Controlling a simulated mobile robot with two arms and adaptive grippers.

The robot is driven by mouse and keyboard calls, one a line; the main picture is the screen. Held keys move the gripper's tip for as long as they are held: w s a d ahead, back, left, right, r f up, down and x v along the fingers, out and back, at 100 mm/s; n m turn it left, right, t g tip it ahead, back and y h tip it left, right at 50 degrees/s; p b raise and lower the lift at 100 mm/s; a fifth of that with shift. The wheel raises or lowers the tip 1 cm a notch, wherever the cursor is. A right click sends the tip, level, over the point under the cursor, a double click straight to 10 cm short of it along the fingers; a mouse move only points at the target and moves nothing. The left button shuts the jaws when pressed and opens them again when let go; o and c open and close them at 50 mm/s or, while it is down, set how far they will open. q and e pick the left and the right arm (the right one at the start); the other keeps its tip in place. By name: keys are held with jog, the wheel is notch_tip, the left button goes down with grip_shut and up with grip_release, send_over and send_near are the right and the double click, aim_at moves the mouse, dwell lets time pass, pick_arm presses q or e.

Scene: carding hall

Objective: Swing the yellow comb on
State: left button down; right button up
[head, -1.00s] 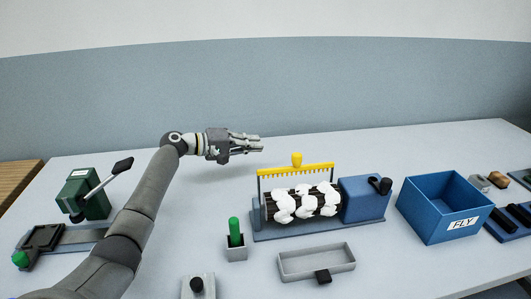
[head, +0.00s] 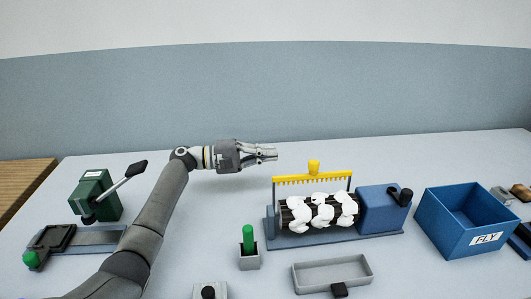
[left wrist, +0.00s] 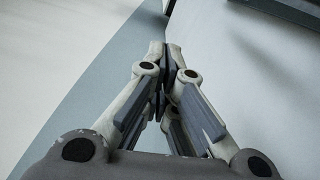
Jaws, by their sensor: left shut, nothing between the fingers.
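The yellow comb (head: 312,179) is a toothed bar with a yellow knob (head: 314,166) on top. It stands upright on two dark arms above a dark roller (head: 319,212) that carries white fluffy tufts. The roller sits on a blue machine base (head: 340,242). My left gripper (head: 275,155) is shut and empty, behind and to the left of the comb, pointing right and apart from it. In the left wrist view its fingertips (left wrist: 166,50) meet, with only table and wall around them. My right gripper is not in view.
A blue box (head: 462,247) marked FLY stands to the right. A grey tray (head: 370,275) and a holder with a green handle (head: 248,243) stand in front of the machine. A green lever device (head: 95,196) is at left. The table behind the machine is clear.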

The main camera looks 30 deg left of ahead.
aim_at(313, 169)
pick_arm(q)
jog(key=w+d+p, duration=0.1)
jog(key=d+p, duration=0.2)
jog(key=d, duration=0.5)
jog(key=shift+d+r, duration=0.2)
